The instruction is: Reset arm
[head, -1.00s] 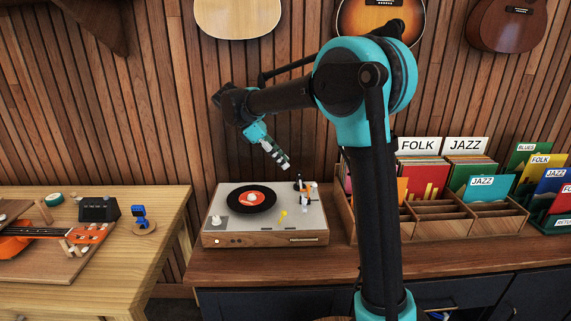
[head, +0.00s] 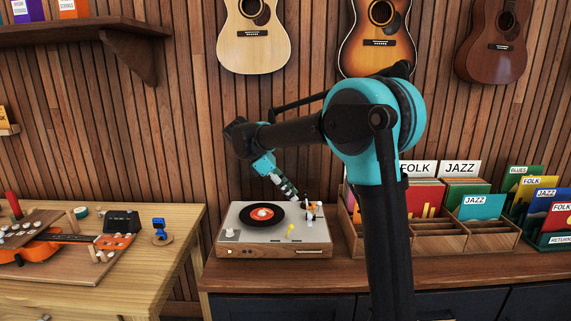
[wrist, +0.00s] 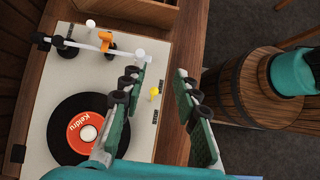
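My arm is raised and bent over the counter. Its gripper (head: 288,188) hangs at a slant above the right part of a turntable (head: 310,251), near the tonearm. In the wrist view my gripper (wrist: 161,72) shows two green fingers with dark pads, spread apart with nothing between them. The turntable (wrist: 50,79) lies behind and left of the fingers in that view. A black record with a red label (wrist: 87,134) rests on it. The white-tipped tonearm (wrist: 85,45) is off to the side of the record. The gap between fingers and turntable is hard to judge.
Record bins (head: 440,243) stand right of the turntable. Guitars (head: 254,35) hang on the wall, and a shelf (head: 60,31) is upper left. A barrel stool (wrist: 262,88) stands beside the counter.

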